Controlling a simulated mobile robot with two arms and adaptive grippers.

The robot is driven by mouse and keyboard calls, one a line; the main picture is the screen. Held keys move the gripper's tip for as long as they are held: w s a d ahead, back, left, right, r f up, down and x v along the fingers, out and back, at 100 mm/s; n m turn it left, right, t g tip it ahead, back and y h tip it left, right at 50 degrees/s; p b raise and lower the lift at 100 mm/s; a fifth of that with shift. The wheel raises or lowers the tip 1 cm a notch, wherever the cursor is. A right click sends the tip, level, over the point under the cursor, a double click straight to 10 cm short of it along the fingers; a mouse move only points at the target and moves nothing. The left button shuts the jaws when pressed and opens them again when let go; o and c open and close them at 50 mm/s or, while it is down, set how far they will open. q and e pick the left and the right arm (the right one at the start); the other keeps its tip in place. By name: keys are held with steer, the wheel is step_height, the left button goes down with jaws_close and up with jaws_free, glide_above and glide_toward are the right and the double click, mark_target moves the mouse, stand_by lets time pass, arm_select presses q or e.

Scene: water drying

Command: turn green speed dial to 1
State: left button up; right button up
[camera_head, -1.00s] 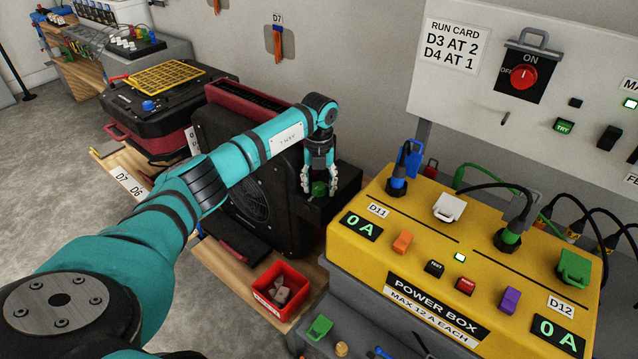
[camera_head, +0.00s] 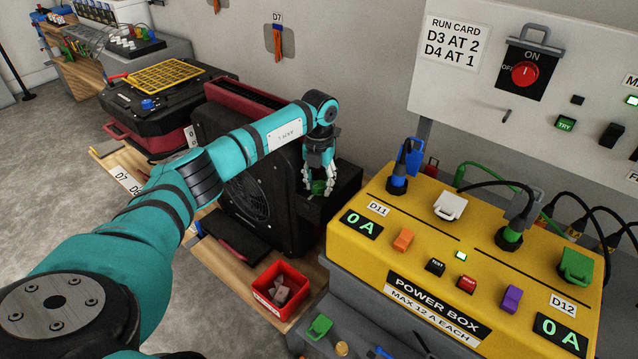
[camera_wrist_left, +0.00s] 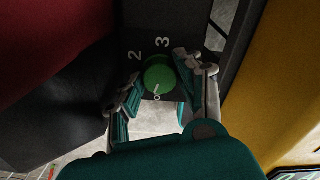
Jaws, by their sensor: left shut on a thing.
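The green speed dial (camera_head: 319,187) sits on the dark top of the black fan unit (camera_head: 250,200). In the left wrist view the round dial (camera_wrist_left: 159,76) has the numbers 2 and 3 beside it; a small pale mark shows at its lower edge, too small to read surely. The 1 cannot be made out. My left gripper (camera_head: 319,178) points down over the dial, and its fingers (camera_wrist_left: 158,90) are closed on it from both sides. My right gripper is not in view.
The yellow power box (camera_head: 400,250) stands just right of the fan, with plugs and coloured buttons. A red bin (camera_head: 268,308) with grey pieces is in front.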

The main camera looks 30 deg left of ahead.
mark_target(319, 184)
arm_select(q)
steer(key=m+b, duration=0.1)
steer(key=m, duration=0.4)
steer(key=shift+m+b, duration=0.3)
steer(key=shift+m, duration=1.3)
steer(key=shift+r, duration=0.1)
steer(key=o, duration=1.1)
steer(key=shift+o, duration=0.2)
steer(key=shift+r, duration=4)
